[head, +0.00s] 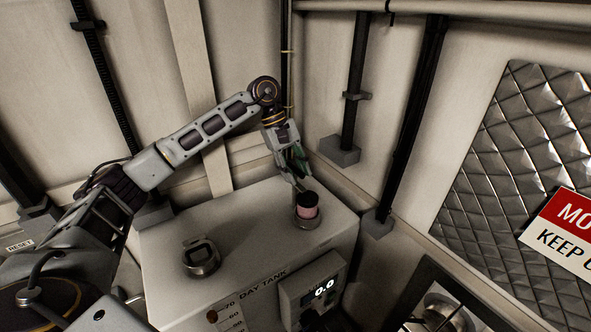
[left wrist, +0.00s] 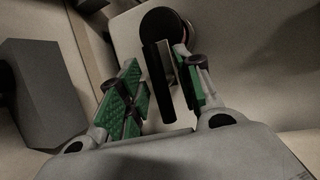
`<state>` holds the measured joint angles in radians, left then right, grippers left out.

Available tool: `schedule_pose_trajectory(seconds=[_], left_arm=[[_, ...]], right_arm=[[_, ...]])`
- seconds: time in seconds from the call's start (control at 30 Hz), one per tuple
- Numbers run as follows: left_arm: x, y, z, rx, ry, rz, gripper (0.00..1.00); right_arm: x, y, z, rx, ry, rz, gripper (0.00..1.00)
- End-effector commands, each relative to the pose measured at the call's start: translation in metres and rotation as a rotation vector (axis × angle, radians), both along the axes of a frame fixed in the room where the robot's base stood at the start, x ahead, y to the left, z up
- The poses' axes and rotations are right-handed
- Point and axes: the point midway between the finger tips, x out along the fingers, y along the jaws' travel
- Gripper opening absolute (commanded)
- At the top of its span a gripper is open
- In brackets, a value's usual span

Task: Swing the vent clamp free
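The vent (head: 307,212) is a short pink cylinder with a black top, standing in a metal collar on the far right corner of the day tank (head: 250,225). My left gripper (head: 299,172) points down just above and behind the vent. In the left wrist view its green-padded fingers (left wrist: 160,88) are spread, with an upright dark and grey bar (left wrist: 158,80) between them. The bar, perhaps the vent clamp's lever, stands before the vent's dark round top (left wrist: 165,22). A gap shows on the bar's left; I cannot tell whether the right pad touches it. My right gripper is out of view.
A metal fitting with a square dark clasp (head: 201,257) stands on the tank's left part. Vertical dark pipes (head: 415,110) run down the walls behind. The tank top between the fittings is clear.

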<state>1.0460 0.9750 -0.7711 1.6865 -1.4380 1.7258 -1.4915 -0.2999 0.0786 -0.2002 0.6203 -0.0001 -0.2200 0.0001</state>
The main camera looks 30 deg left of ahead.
Motion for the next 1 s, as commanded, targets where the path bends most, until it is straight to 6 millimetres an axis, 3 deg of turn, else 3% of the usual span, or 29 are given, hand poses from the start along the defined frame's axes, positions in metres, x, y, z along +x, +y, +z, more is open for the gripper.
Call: schedule_pose_trajectory(seconds=[0.27,0.57,1.0], left_arm=[[-0.0001,-0.0002,-0.001,0.0,0.0,0.0,0.35],[0.0003,-0.0003,-0.0005,-0.001,-0.001,0.0,0.0],[0.0012,-0.0005,0.0003,-0.004,-0.007,0.03,0.0]], right_arm=[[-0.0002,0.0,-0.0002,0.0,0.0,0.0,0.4],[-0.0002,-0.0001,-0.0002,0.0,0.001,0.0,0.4],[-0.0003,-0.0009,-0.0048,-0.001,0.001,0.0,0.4]])
